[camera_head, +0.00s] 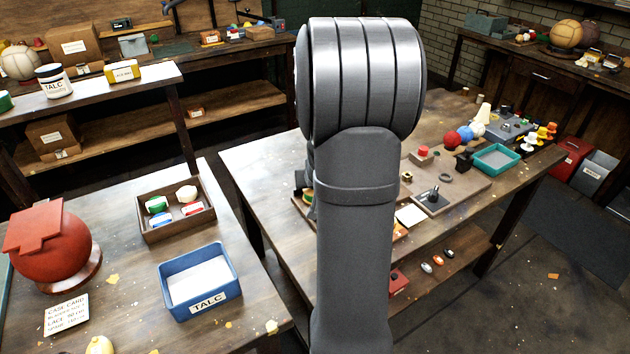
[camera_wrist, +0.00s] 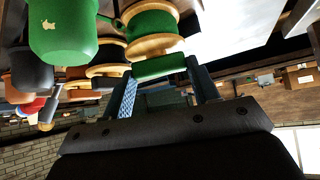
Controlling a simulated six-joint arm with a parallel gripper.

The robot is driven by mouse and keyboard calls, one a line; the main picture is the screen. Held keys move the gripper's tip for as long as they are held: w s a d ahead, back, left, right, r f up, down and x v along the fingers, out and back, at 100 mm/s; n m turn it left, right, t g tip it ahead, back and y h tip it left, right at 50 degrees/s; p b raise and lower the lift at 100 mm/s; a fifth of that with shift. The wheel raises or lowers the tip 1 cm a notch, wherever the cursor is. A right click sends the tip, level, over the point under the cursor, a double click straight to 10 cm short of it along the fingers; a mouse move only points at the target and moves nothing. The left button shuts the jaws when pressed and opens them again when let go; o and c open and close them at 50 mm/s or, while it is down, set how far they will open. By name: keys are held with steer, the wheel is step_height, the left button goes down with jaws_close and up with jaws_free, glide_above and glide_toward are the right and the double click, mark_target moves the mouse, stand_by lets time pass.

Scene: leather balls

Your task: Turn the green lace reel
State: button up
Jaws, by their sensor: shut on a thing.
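In the wrist view the green lace reel (camera_wrist: 152,24) has a green drum between pale wooden flanges. A short green cylinder (camera_wrist: 160,67) sits just below its flange, and my gripper (camera_wrist: 161,72) is shut on it, one blue-faced finger on each side. I cannot tell whether this cylinder is the reel's handle. In the head view my arm hides the gripper and most of the reel area on the middle bench (camera_head: 262,165).
A green rounded thing (camera_wrist: 62,30) and more reels (camera_wrist: 108,70) stand close beside the green reel in the wrist view. In the head view a teal tray (camera_head: 497,158) lies on the bench's right. A blue talc tray (camera_head: 215,302) is on the left table.

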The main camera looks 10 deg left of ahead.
stand_by(0.5)
steer(key=o, duration=1)
